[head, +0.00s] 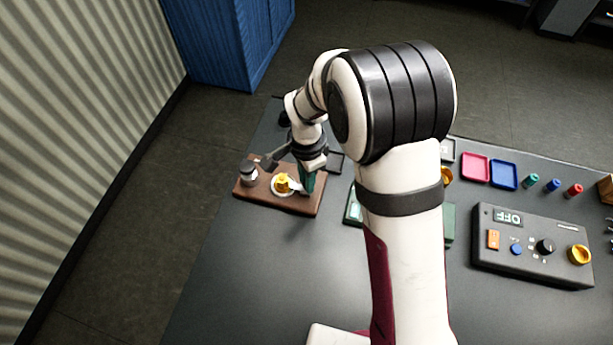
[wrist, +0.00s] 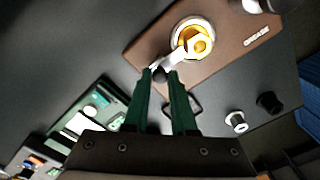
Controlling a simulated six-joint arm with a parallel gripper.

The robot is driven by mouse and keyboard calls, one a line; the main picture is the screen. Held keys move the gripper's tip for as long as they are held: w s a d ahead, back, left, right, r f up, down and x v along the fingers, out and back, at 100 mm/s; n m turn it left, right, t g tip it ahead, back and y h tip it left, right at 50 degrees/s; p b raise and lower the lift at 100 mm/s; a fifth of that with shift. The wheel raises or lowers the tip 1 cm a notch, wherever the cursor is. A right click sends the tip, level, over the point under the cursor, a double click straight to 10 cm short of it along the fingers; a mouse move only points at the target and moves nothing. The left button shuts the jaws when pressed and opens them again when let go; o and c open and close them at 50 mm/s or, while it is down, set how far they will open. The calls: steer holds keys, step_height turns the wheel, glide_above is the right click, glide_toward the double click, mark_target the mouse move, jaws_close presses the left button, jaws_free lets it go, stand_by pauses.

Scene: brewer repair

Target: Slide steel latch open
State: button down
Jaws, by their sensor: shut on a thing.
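My gripper (wrist: 163,76), with green fingers, is shut on the dark end of a pale steel piece (wrist: 173,60) shaped like a small lever or spanner. The piece reaches to a yellow hex part (wrist: 198,44) in a pale ring on a brown board marked GREASE (wrist: 232,61). Whether the steel piece touches the yellow part is unclear. I cannot tell whether this piece is the steel latch; no other latch is recognisable. In the head view my gripper (head: 307,184) is low over the board's right side (head: 311,206), right of the yellow part (head: 283,181).
A grey-capped jar (head: 248,172) stands on the board's left end. A green unit (head: 352,207) is partly hidden behind my arm. Pink (head: 475,166) and blue (head: 503,174) trays and a control box marked OFF (head: 533,246) lie right. The table's front left is clear.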

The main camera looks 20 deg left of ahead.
steer(key=shift+d, duration=0.1)
stand_by(0.4)
steer(key=shift+d, duration=1.2)
steer(key=c, duration=0.7)
jaws_free()
steer(key=shift+c, duration=0.2)
steer(key=shift+a+r, duration=0.1)
step_height(320, 180, up, 16)
steer(key=shift+f, duration=0.2)
